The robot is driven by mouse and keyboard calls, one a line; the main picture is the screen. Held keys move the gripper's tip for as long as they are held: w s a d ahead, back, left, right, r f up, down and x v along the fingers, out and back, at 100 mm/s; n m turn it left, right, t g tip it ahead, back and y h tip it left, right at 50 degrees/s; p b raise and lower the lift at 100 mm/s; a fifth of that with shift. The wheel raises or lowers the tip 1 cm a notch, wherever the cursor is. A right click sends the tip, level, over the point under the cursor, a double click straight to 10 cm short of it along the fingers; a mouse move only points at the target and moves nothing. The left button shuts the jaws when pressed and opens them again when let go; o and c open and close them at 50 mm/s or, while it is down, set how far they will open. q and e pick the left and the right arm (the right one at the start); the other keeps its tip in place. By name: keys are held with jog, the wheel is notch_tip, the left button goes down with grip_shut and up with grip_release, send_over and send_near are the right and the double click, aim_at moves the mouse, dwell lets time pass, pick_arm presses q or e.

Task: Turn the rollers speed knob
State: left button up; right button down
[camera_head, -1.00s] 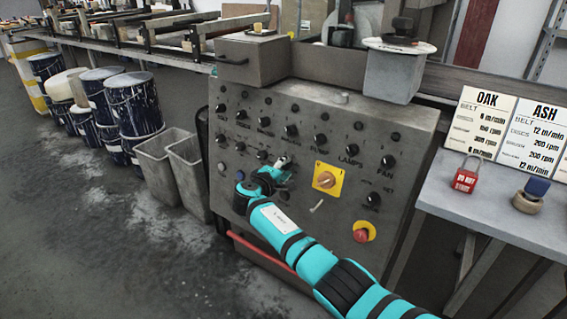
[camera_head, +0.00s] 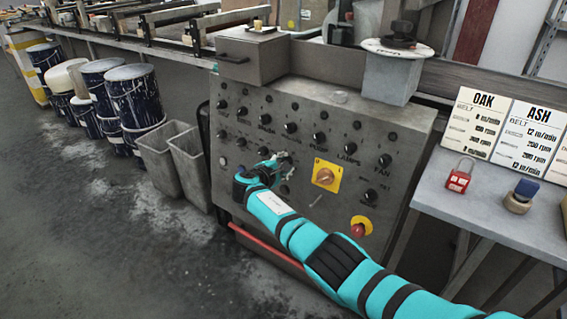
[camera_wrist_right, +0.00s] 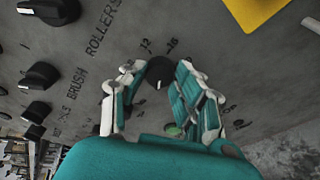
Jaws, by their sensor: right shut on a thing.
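A small dark round knob (camera_wrist_right: 160,72) on the grey control panel sits between my right fingers in the right wrist view. The scale numbers 12 and 16 are printed beside it, and the word ROLLERS (camera_wrist_right: 101,28) is on the panel nearby. My right gripper (camera_wrist_right: 160,84) is shut on this knob, one finger on each side; the fingers partly cover its surroundings. In the head view my right gripper (camera_head: 266,166) is at the lower left-middle of the panel (camera_head: 290,205) and hides the knob. My left gripper is not in view.
Other black knobs, including the FAN knob (camera_head: 384,160), surround the gripper. A yellow-plated switch (camera_head: 326,174) and a red stop button (camera_head: 360,229) are to its right. Grey bins (camera_head: 190,165) stand left of the panel. A table (camera_head: 465,210) with cards is at right.

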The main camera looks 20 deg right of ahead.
dwell(0.3)
jog(key=c, duration=1)
grip_release()
jog(key=shift+o, duration=0.2)
jog(key=shift+a, duration=0.15)
jog(key=v, duration=1.2)
